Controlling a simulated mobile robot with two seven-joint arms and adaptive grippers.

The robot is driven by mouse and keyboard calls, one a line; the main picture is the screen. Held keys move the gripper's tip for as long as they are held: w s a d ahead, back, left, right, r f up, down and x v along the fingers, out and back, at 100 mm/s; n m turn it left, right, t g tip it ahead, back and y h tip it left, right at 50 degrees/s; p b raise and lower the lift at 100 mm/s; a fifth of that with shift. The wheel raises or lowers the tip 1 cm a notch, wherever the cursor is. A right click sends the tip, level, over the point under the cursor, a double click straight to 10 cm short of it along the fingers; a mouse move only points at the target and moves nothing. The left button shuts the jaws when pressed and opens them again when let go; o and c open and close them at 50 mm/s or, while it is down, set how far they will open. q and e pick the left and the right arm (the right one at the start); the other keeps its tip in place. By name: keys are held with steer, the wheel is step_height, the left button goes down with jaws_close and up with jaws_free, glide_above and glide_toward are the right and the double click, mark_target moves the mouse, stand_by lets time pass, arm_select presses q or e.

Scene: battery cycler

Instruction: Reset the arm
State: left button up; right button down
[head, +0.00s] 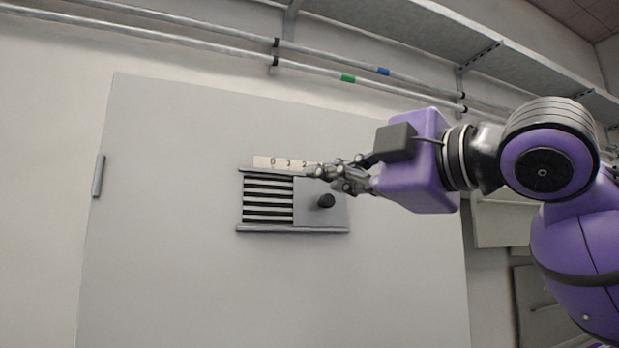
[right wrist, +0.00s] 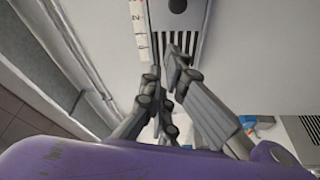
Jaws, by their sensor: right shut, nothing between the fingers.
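My right arm (head: 545,165) comes in from the right in the head view. Its right gripper (head: 312,172) is shut and empty, in front of the upper part of a vent panel's sliding plate (head: 310,217). In the right wrist view the gripper's fingers (right wrist: 168,78) are close together near the vent slots. I cannot tell whether the fingertips touch the panel. A dark round knob (head: 326,201) on the plate sits just below the fingers. My left gripper is not in view.
The vent slots (head: 268,200) are uncovered on the left, under a numbered scale strip (head: 275,162) that the fingers partly hide. The panel is on a large grey door (head: 180,240) with a handle (head: 98,176). Pipes (head: 200,38) and a shelf (head: 420,40) run above.

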steer(key=w+d+f+m+h, duration=0.1)
steer(key=w+f, duration=0.2)
steer(key=f, duration=0.4)
steer(key=w+f+m+g+h, duration=0.1)
steer(key=w+f+m, duration=0.1)
steer(key=f, duration=0.4)
steer(key=w+d+f+m+h, duration=0.1)
steer(key=w+f, duration=0.2)
steer(key=f, duration=0.4)
steer(key=d+f+m+g+h, duration=0.3)
steer(key=f+m, duration=0.2)
steer(key=f, duration=2)
steer(key=s+d+f+m+g+h, duration=0.1)
steer(key=s+d+f+m+h, duration=0.3)
steer(key=f, duration=0.7)
steer(key=s+d+f+m+g+y, duration=0.1)
steer(key=s+f+m+g, duration=0.1)
steer(key=s+f, duration=0.7)
steer(key=s+d+f+m+g+h, duration=0.2)
steer(key=s+f+m+g, duration=0.15)
steer(key=s+f, duration=0.75)
steer(key=s+d+f+m+g+h, duration=0.1)
steer(key=s+d+f+m+g, duration=0.2)
steer(key=s+f, duration=0.75)
steer(key=w+a+f+t+y, duration=0.1)
steer(key=w+a+f+t, duration=0.2)
steer(key=f+t, duration=0.4)
steer(key=shift+a+f, duration=0.9)
